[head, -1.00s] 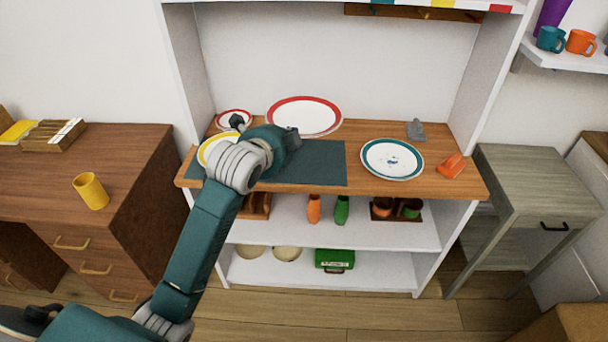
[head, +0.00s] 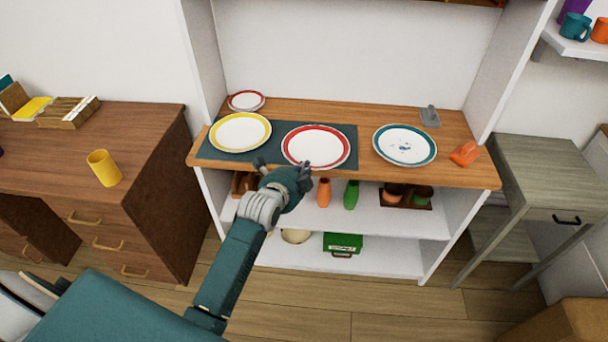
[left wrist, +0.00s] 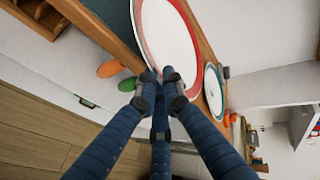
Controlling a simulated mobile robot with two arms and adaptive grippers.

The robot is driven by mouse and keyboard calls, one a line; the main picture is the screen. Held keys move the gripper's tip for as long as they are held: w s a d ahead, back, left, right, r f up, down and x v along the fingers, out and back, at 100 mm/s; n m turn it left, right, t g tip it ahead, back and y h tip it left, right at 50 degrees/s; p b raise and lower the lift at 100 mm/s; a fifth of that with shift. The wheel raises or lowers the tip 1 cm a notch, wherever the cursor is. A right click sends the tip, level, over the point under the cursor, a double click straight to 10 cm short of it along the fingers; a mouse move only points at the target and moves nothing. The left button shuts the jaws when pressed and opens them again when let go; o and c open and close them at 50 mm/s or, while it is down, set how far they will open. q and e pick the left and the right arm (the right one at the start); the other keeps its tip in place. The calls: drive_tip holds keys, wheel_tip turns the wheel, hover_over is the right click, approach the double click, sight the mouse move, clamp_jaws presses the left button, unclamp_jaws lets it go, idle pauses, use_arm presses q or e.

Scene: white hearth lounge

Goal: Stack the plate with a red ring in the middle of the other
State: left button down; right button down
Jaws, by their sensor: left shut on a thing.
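The large white plate with a red ring (head: 316,146) is over the right part of the dark mat in the head view. My left gripper (head: 294,170) is at its near rim and shut on it. In the left wrist view the fingers (left wrist: 160,76) meet at the red-ringed plate's rim (left wrist: 168,35). I cannot tell whether this plate touches the mat. The plate with a yellow ring (head: 240,132) lies on the mat's left part. The plate with a teal ring (head: 404,145) lies on the bare wood to the right. My right gripper is not in view.
A small red-ringed dish (head: 245,101) stands at the back left of the wooden shelf top (head: 330,109). The dark mat (head: 275,155) lies along the front. A grey object (head: 430,116) and an orange object (head: 464,153) are at the right. Side walls bound the shelf.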

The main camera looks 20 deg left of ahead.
use_arm(q)
wheel_tip(320, 180, down, 2)
drive_tip(key=shift+f+p, duration=0.1)
drive_tip(key=shift+p, duration=0.2)
drive_tip(key=c, duration=1.9)
unclamp_jaws()
drive_tip(key=shift+f, duration=0.1)
drive_tip(key=b+v, duration=0.1)
drive_tip(key=v, duration=0.9)
drive_tip(key=shift+s+b, duration=0.3)
drive_tip(key=shift+b, duration=0.1)
drive_tip(key=shift+a, duration=0.1)
